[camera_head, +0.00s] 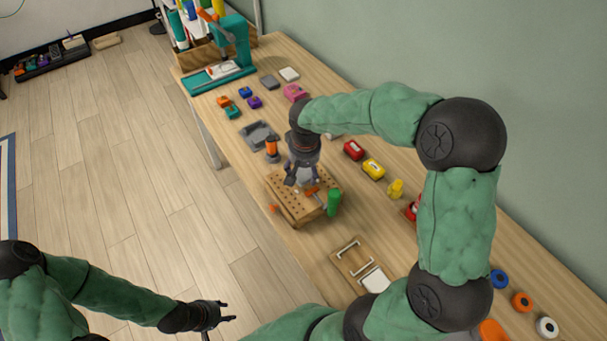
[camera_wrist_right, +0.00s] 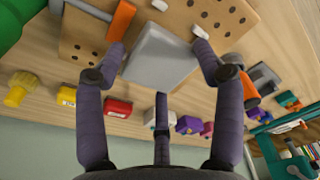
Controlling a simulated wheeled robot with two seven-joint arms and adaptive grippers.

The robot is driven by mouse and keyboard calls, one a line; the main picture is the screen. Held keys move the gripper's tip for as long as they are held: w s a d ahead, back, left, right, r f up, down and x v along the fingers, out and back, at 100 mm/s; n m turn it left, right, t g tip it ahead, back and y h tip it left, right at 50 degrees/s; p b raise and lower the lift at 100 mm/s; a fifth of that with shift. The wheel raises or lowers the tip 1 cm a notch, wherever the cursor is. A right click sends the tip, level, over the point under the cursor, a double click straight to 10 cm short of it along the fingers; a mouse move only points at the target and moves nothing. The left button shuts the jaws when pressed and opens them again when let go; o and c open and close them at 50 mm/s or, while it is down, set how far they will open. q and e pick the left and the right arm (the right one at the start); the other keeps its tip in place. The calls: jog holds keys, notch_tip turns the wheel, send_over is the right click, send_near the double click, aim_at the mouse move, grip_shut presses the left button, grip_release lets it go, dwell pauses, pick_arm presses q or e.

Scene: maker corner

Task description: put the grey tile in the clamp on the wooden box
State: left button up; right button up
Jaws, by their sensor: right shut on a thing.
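The wooden box (camera_head: 283,207), with rows of holes in its top, stands near the table's front edge. The clamp (camera_head: 312,191) on it shows an orange handle, also seen in the right wrist view (camera_wrist_right: 121,20). My right gripper (camera_head: 303,180) points down over the box. Its fingers are shut on the grey tile (camera_wrist_right: 160,57), which shows clearly between them in the right wrist view, close to the box top beside the clamp. Whether the tile touches the clamp's jaws is hidden. My left gripper (camera_head: 228,312) is open and empty, away from the table at lower left.
A green cylinder (camera_head: 334,203) stands against the box's right side. An orange-topped bottle (camera_head: 272,148) and a grey tray (camera_head: 247,133) lie behind it. A wooden board with metal handles (camera_head: 345,258) is in front. Red and yellow blocks (camera_head: 373,169) stand to the right.

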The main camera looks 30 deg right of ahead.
jog(key=shift+f, duration=0.75)
jog(key=shift+f+b, duration=0.35)
jog(key=shift+f, duration=0.05)
jog(key=shift+s+a+f, duration=0.1)
jog(key=shift+s+f, duration=0.05)
jog(key=shift+f, duration=0.05)
jog(key=o, duration=1.2)
jog(key=shift+o, duration=0.3)
jog(key=shift+f, duration=0.1)
